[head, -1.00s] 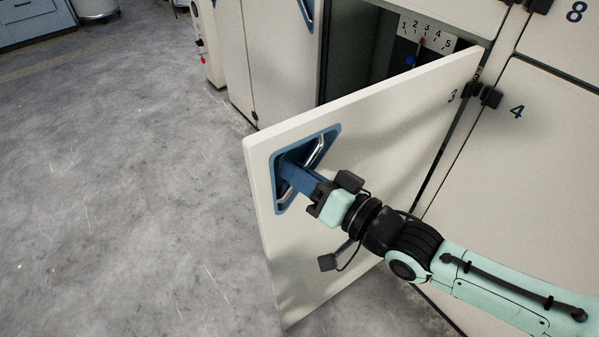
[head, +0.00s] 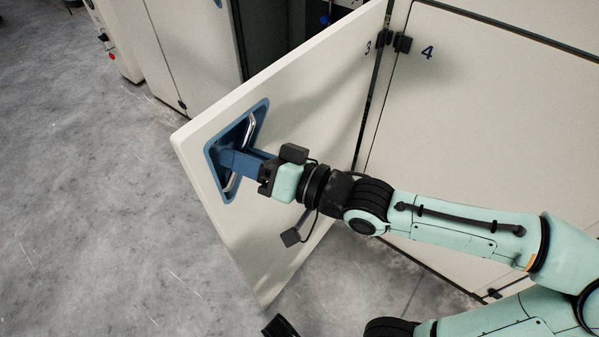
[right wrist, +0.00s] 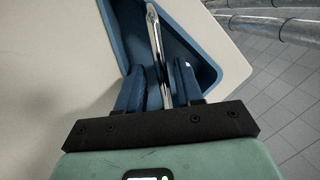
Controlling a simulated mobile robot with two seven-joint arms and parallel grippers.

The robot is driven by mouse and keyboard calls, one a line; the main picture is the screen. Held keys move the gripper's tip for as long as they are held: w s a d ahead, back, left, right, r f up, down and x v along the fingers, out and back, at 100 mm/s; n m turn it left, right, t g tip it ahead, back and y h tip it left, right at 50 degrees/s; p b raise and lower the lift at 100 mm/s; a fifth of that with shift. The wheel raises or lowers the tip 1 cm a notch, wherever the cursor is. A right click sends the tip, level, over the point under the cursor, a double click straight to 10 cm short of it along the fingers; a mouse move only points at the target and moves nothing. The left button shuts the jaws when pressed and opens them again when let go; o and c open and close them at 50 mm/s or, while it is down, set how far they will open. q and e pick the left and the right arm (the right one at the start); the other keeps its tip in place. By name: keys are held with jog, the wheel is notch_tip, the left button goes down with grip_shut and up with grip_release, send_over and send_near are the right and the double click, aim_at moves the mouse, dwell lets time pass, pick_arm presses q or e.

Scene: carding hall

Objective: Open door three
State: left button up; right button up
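Door three (head: 300,120) is a cream panel standing ajar, hinged at its right edge, with a "3" near the hinge. Its handle (head: 248,132) is a metal bar in a blue recessed plate near the free edge. My right gripper (head: 232,160) is at the handle. My left gripper is not recognisable in view.
Door four (head: 480,110) is shut, right of door three. The dark cabinet opening (head: 280,40) shows behind door three. Another cream door (head: 195,45) with a blue handle stands to the left. The grey floor (head: 80,200) at left is clear.

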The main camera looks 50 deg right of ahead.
jog(key=v, duration=1.1)
dwell(0.4)
